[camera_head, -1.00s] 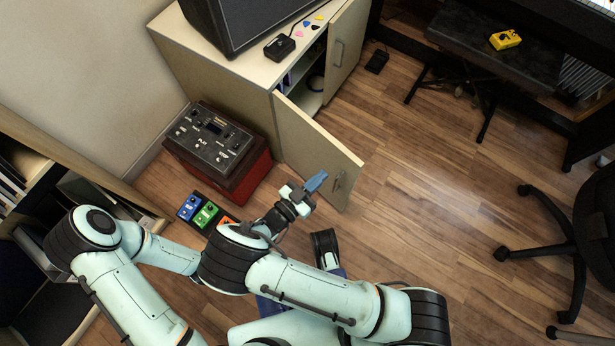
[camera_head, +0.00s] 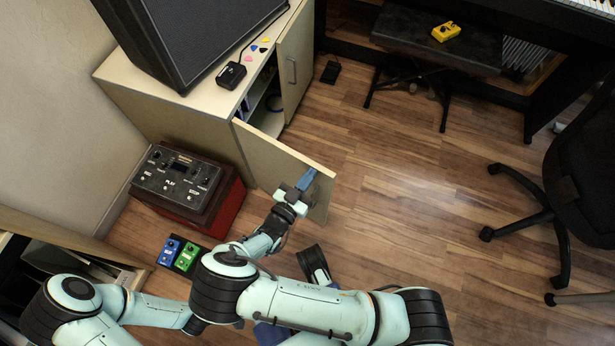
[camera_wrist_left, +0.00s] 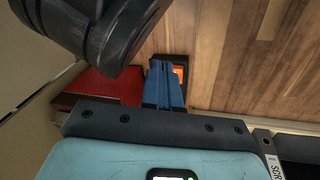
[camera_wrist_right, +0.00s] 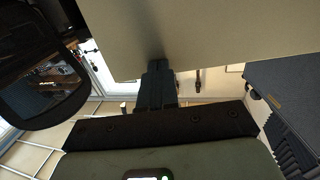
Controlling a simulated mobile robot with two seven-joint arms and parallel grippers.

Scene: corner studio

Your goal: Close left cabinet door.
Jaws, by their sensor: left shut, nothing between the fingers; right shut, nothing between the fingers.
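The left cabinet door (camera_head: 270,161) is a pale beige panel. It stands wide open, swung out from the near end of the cabinet (camera_head: 170,114). My right gripper (camera_head: 306,179) is shut and empty at this door's outer part, in front of its handle area. I cannot tell whether it touches. In the right wrist view the shut fingers (camera_wrist_right: 155,88) point at a pale panel (camera_wrist_right: 190,35) that fills the top. My left gripper is hidden in the head view; in the left wrist view its fingers (camera_wrist_left: 163,88) are shut and empty.
The cabinet's other door (camera_head: 294,62) stands at its far end. A red-sided mixer unit (camera_head: 185,185) sits by the cabinet, with blue and green pedals (camera_head: 178,252) beside it. An office chair (camera_head: 560,200) stands at right. The wooden floor between is clear.

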